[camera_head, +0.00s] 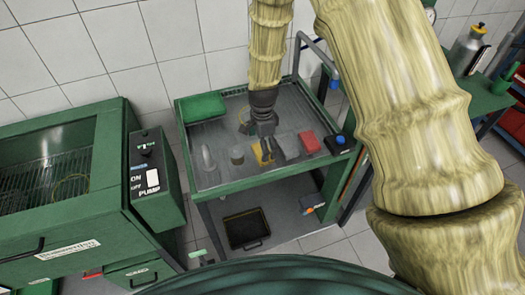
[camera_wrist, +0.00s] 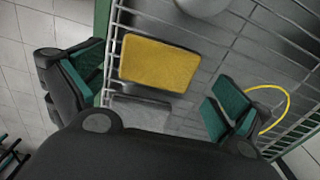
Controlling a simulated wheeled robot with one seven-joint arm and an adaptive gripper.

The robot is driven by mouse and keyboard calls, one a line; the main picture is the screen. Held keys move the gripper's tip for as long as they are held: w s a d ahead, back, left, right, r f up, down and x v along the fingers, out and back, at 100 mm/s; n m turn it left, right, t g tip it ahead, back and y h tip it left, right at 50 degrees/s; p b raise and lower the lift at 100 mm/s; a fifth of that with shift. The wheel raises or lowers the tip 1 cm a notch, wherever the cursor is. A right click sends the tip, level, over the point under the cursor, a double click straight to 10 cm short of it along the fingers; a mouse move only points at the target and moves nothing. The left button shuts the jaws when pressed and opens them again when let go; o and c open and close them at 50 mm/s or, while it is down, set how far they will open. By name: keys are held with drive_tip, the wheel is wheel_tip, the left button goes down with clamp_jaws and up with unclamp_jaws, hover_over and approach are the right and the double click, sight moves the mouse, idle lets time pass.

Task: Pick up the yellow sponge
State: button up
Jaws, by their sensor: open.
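The yellow sponge (camera_wrist: 160,63) lies flat on a wire rack in the wrist view, between my two finger pads and apart from both. I cannot tell the exact height of the fingertips above the rack.
A grey block (camera_wrist: 140,112) lies beside the sponge. A red block (camera_head: 309,143), a green pad (camera_head: 203,107) and a blue button (camera_head: 340,140) are on the cart (camera_head: 240,184). A thin yellow ring (camera_wrist: 287,102) is near the right finger. A green washer cabinet (camera_head: 58,222) stands left.

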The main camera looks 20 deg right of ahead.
drive_tip(key=shift+f+p, duration=0.3)
drive_tip(key=shift+f, duration=0.9)
drive_tip(key=shift+s, duration=0.1)
drive_tip(key=c, duration=0.8)
drive_tip(key=shift+r, duration=0.1)
